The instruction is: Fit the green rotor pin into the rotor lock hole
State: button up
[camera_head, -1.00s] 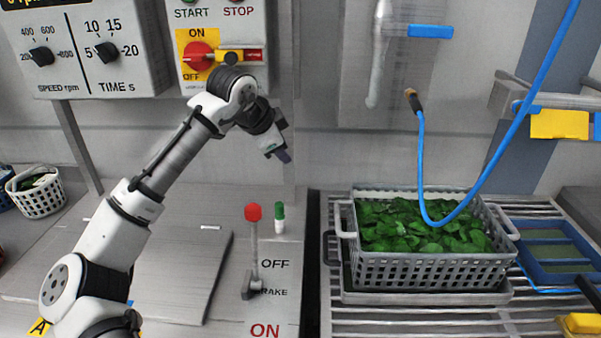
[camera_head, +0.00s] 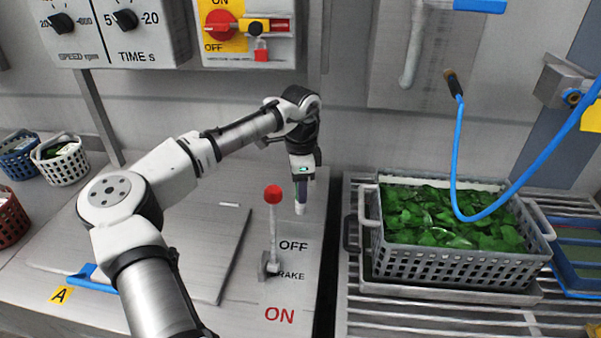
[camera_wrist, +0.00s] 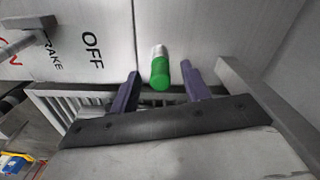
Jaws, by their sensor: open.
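The green rotor pin (camera_wrist: 159,76) has a green cap and a white lower part. It stands upright on the worktop near the OFF label. In the wrist view it shows between the two dark fingers of my gripper (camera_wrist: 161,73), with a gap on each side. In the head view my gripper (camera_head: 301,190) points down over the pin, hiding its green cap; only the white lower part (camera_head: 300,208) shows below. My gripper is open and holds nothing. I cannot make out the rotor lock hole in either view.
A red-knobbed brake lever (camera_head: 273,230) stands just left of the pin. A grey crate of greens (camera_head: 455,268) sits on a slatted rack to the right, with a blue hose above. A switch panel (camera_head: 282,52) with a red padlock is on the wall behind. A metal plate (camera_head: 190,245) lies left.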

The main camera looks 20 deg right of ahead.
jog(key=shift+f, duration=0.2)
jog(key=shift+c, duration=0.5)
grip_shut()
jog(key=shift+r, duration=0.1)
jog(key=shift+r, duration=0.1)
jog(key=shift+r+p, duration=3.25)
jog(key=shift+p, duration=0.25)
jog(key=shift+r, duration=0.2)
notch_tip(320, 180, up, 8)
jog(key=p, duration=0.6)
